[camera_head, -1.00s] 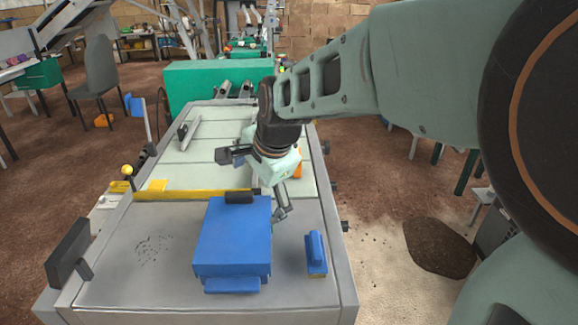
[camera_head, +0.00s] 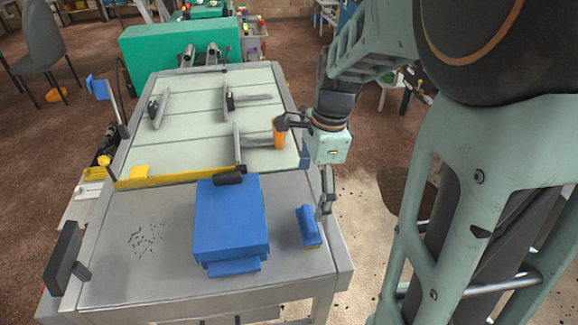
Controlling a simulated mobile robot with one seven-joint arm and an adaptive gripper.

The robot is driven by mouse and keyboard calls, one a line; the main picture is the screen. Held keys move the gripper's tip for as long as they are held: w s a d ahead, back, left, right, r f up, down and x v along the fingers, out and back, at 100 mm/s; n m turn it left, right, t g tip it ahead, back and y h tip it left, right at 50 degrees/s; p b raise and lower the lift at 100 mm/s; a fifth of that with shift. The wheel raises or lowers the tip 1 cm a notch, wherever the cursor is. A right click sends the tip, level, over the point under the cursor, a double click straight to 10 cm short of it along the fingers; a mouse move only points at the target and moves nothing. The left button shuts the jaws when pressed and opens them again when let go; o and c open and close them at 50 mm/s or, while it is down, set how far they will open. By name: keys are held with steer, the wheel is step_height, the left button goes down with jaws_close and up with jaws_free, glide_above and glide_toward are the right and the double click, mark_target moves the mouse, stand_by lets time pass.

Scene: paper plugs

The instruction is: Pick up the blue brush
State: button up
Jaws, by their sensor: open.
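The blue brush (camera_head: 309,227) lies on the grey near part of the table, close to its right edge. It has a raised blue grip and a thin tan underside. My gripper (camera_head: 326,205) hangs just right of the brush, around the table's right edge and slightly above it. It points down and holds nothing. Its fingers are small and seen from the side, so the gap between them is hard to see. I cannot tell whether a finger touches the brush.
A large blue box (camera_head: 231,222) stands left of the brush, with a bare gap between them. A yellow bar (camera_head: 180,177) crosses the table behind it. An orange cup-like object (camera_head: 279,133) is farther back. A dark upright plate (camera_head: 62,257) stands at the left edge.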

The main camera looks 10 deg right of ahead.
mark_target(310, 217)
step_height(310, 217, down, 5)
steer(key=shift+s+a+f, duration=0.15)
steer(key=shift+f, duration=2.8)
steer(key=c, duration=1.3)
steer(key=shift+o, duration=0.2)
steer(key=shift+r, duration=0.2)
